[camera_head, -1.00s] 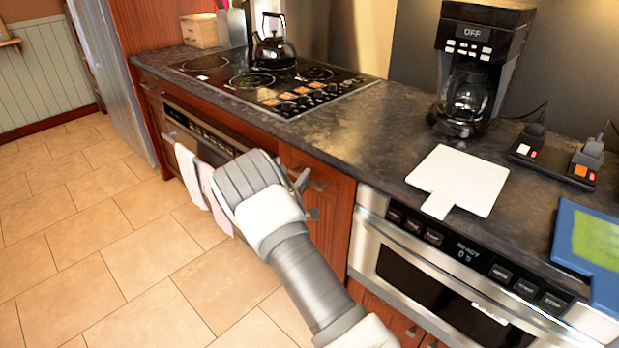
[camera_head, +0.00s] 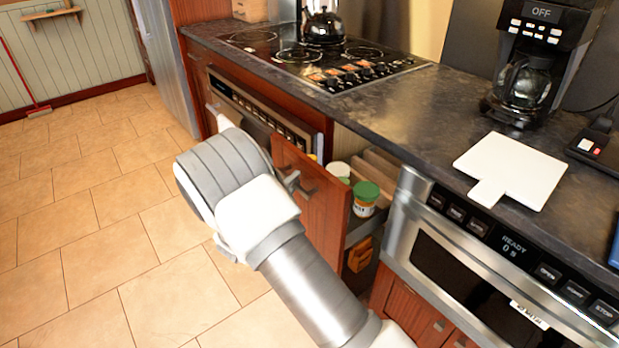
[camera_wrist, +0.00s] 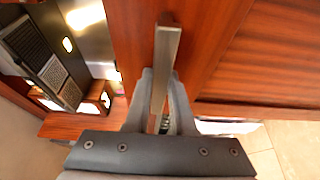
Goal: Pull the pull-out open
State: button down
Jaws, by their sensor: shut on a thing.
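The pull-out (camera_head: 318,205) is a narrow cabinet with a reddish wood front, between the oven and the microwave drawer. In the head view it stands partly out from under the counter, with jars (camera_head: 365,198) showing inside. My gripper (camera_head: 291,182) is at its front, largely hidden behind my wrist. In the wrist view my gripper (camera_wrist: 160,100) has its two fingers closed around the metal bar handle (camera_wrist: 166,62), one on each side. The wood front (camera_wrist: 210,50) lies just beyond the fingers.
The microwave drawer (camera_head: 470,270) is shut, right of the pull-out. The oven (camera_head: 255,115) is on its left. A cooktop (camera_head: 330,55), a coffee maker (camera_head: 525,85) and a white board (camera_head: 510,170) are on the counter. The tiled floor (camera_head: 90,250) in front is clear.

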jog(key=s+a+b, duration=0.2)
jog(key=s+a, duration=0.5)
jog(key=a, duration=0.3)
jog(key=s+a+b, duration=0.3)
jog(key=s+a, duration=0.4)
jog(key=a, duration=0.3)
jog(key=shift+s+a+b, duration=0.15)
jog(key=shift+s+b, duration=0.2)
jog(key=c, duration=0.8)
grip_release()
jog(key=shift+o, duration=0.2)
jog(key=p+v, duration=0.2)
jog(key=v, duration=1.5)
jog(key=shift+a, duration=0.2)
jog(key=shift+s, duration=0.1)
